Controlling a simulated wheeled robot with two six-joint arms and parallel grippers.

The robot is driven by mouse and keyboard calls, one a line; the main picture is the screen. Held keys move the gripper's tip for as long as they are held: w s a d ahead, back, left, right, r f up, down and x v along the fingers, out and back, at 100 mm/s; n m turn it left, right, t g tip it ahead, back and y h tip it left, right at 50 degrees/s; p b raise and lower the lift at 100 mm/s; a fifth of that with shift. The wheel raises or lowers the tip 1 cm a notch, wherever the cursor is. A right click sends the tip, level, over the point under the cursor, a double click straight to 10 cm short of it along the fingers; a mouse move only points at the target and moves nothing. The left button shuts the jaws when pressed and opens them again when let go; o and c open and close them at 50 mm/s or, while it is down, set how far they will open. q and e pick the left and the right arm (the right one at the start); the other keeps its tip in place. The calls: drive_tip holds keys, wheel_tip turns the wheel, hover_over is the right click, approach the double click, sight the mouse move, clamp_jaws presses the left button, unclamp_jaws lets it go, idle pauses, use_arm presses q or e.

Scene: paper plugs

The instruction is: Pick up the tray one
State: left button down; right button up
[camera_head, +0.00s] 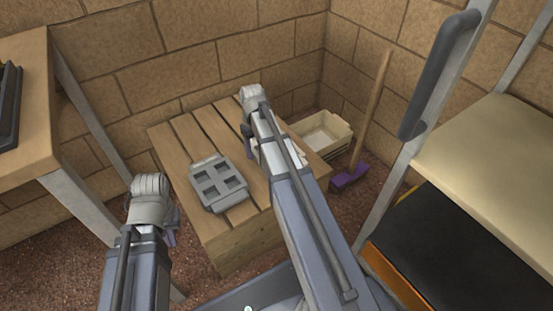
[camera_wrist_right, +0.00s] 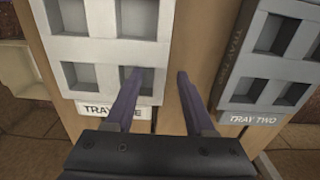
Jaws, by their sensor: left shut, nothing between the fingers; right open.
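Tray one (camera_wrist_right: 105,50) is a pale tray with square pockets and a partly covered label, on the wooden slatted table (camera_head: 185,140). In the head view it is mostly hidden behind my right arm. Tray two (camera_wrist_right: 265,60), darker grey, lies beside it and shows whole in the head view (camera_head: 218,183). My right gripper (camera_wrist_right: 159,76) is open and empty at tray one's edge. One finger overlaps its corner pocket, the other the gap between the trays; contact cannot be told. My left gripper (camera_head: 170,236) is shut and empty, low at the left, away from the trays.
Beige crates (camera_head: 325,135) stand on the floor beyond the table's right end. A broom (camera_head: 375,110) with a purple head leans near them. A shelf rack (camera_head: 500,150) stands at the right, another wooden table (camera_head: 30,110) at the left. Brick walls close the back.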

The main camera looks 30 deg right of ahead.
drive_tip(key=shift+f, duration=0.55)
drive_tip(key=shift+r, duration=0.1)
clamp_jaws()
